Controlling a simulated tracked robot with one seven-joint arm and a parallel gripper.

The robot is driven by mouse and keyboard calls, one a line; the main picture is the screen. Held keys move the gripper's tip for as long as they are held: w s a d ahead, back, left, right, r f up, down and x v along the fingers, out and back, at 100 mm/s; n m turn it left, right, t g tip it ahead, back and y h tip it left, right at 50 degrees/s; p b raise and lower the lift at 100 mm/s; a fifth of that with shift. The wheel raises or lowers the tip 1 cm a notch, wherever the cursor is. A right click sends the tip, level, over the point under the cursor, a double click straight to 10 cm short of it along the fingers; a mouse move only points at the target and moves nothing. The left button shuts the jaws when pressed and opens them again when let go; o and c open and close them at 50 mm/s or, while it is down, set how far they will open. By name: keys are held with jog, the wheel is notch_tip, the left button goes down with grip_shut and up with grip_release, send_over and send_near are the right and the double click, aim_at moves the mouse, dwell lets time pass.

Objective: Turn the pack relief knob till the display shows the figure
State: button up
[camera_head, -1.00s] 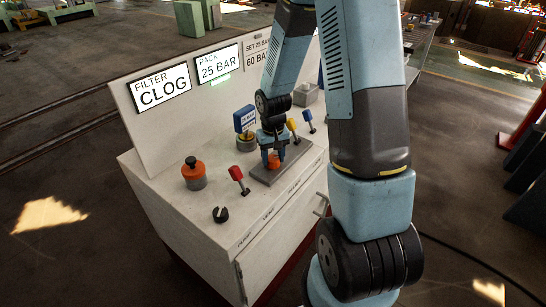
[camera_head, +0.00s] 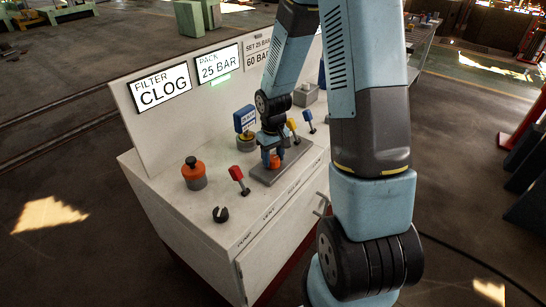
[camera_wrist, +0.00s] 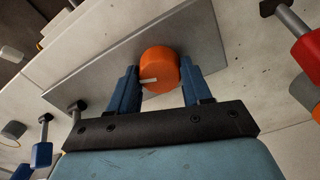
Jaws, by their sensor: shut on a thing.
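The orange knob (camera_wrist: 160,66) with a pale pointer line sits on a grey plate (camera_wrist: 90,72). My gripper (camera_wrist: 161,85) is shut on this knob, with one blue finger on each side of it in the wrist view. In the head view my gripper (camera_head: 272,158) is over the plate on the bench top, and the knob (camera_head: 274,162) shows in part between the fingers. The pack display (camera_head: 218,65) reads PACK 25 BAR, with a small green light below it. A display to its right (camera_head: 257,50) shows SET 25 BAR above 60 BAR, partly hidden by my arm.
The filter display (camera_head: 161,88) reads CLOG. An orange knob with a black top (camera_head: 194,174), a red lever (camera_head: 238,178), a black knob (camera_head: 220,214) and a blue tagged part (camera_head: 244,121) stand close by. Yellow (camera_head: 293,129) and blue (camera_head: 309,120) levers stand behind the plate.

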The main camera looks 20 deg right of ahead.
aim_at(273, 158)
jog(key=o, duration=1.1)
jog(key=shift+c, duration=0.2)
jog(key=shift+r, duration=0.1)
notch_tip(273, 158, up, 13)
jog(key=shift+r, duration=0.2)
